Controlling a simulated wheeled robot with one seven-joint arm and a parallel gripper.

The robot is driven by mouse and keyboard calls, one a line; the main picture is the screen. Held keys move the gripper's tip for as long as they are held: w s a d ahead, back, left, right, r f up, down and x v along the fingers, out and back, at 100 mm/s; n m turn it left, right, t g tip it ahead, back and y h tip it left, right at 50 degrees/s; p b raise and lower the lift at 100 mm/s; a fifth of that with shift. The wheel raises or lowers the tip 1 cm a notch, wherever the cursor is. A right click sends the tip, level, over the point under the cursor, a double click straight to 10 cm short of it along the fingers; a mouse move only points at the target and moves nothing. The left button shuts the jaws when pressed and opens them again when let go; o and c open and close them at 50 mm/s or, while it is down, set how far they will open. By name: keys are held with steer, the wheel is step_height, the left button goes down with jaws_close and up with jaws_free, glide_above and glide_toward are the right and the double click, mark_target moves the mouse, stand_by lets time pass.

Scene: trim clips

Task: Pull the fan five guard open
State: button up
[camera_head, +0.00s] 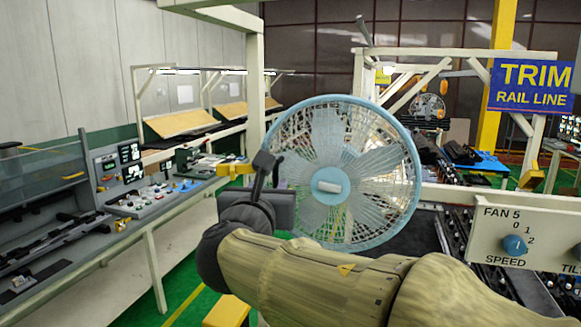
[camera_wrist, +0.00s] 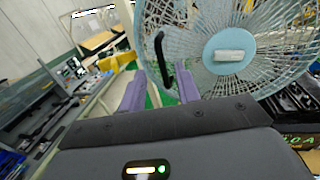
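The fan (camera_head: 330,187) has a round light-blue wire guard (camera_head: 402,150) and a white hub label. It stands in the middle of the head view. It fills the upper right of the wrist view (camera_wrist: 229,55). A black bar-like handle (camera_wrist: 160,55) shows at the guard's left edge in the wrist view. My gripper (camera_head: 264,168) is at the left rim of the guard. In the wrist view its two purple fingers (camera_wrist: 157,82) are spread apart, with the handle's lower end seen between them. Whether they touch it is unclear.
A panel marked FAN 5 (camera_head: 520,232) with a blue speed knob (camera_head: 515,245) is at the right. A long workbench (camera_head: 120,235) with small parts runs along the left. A yellow object (camera_head: 234,170) is just left of my gripper. Green floor lies between bench and fan.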

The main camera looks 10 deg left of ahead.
mark_target(277, 175)
steer(key=w, duration=0.1)
steer(key=w+p, duration=0.1)
steer(key=w, duration=0.2)
steer(key=shift+w+a+r+p, duration=0.1)
steer(key=shift+w+a+p, duration=0.25)
steer(key=shift+w, duration=0.05)
steer(key=shift+w+d, duration=0.15)
steer(key=shift+w, duration=0.55)
steer(key=shift+s+a, duration=0.2)
jaws_close()
steer(key=shift+w, duration=0.1)
